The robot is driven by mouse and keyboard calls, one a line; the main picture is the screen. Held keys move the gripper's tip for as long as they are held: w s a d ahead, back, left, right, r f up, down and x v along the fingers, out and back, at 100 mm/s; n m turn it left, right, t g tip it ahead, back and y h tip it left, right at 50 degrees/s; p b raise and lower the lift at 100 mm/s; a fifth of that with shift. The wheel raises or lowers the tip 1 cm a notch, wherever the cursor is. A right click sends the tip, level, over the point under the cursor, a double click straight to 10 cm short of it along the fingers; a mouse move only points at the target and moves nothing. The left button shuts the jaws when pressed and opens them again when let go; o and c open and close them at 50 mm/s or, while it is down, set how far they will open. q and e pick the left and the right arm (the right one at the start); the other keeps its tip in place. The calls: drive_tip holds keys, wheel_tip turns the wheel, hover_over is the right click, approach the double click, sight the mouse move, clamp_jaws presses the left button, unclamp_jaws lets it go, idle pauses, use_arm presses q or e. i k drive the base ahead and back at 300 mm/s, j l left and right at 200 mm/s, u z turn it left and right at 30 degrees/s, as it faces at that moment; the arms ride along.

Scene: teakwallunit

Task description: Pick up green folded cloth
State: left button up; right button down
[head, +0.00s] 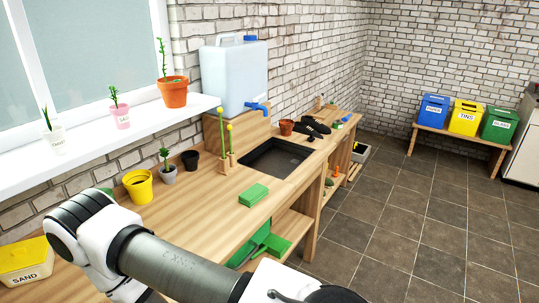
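The green folded cloth (254,194) lies flat on the wooden worktop, near its front edge and in front of the dark sink. It looks like a small rectangular block and nothing covers it. One of my arms, with white and black joints and a grey tube, crosses the lower left of the head view, in front of the worktop. The cloth is to the right of and beyond this arm, apart from it. Neither of my grippers shows.
Yellow (138,186), grey (168,175) and black (190,160) pots stand left of the cloth. The dark sink (276,158) is behind it. A blue-tapped water container (233,78) stands at the wall. A green item (272,243) is on the lower shelf. Worktop around the cloth is clear.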

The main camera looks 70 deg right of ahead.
sight(253, 195)
drive_tip(key=l+z, duration=0.1)
drive_tip(key=z, duration=0.35)
drive_tip(key=l+z, duration=0.1)
drive_tip(key=z, duration=0.35)
drive_tip(key=l+z, duration=0.15)
drive_tip(key=z, duration=0.3)
drive_tip(key=l+z, duration=0.1)
drive_tip(key=z, duration=0.4)
drive_tip(key=i+z, duration=0.1)
drive_tip(key=i, duration=0.15)
drive_tip(key=u, duration=1.2)
drive_tip(key=z, duration=1.2)
drive_tip(key=i+l+u, duration=0.1)
drive_tip(key=l, duration=0.3)
drive_tip(key=i+l, duration=0.15)
drive_tip(key=l, duration=0.2)
drive_tip(key=i+l+u, duration=0.15)
drive_tip(key=l, duration=0.25)
drive_tip(key=i+l, duration=0.1)
drive_tip(key=l, duration=0.3)
drive_tip(key=i+l+u, duration=0.15)
drive_tip(key=l, duration=0.25)
drive_tip(key=k, duration=0.05)
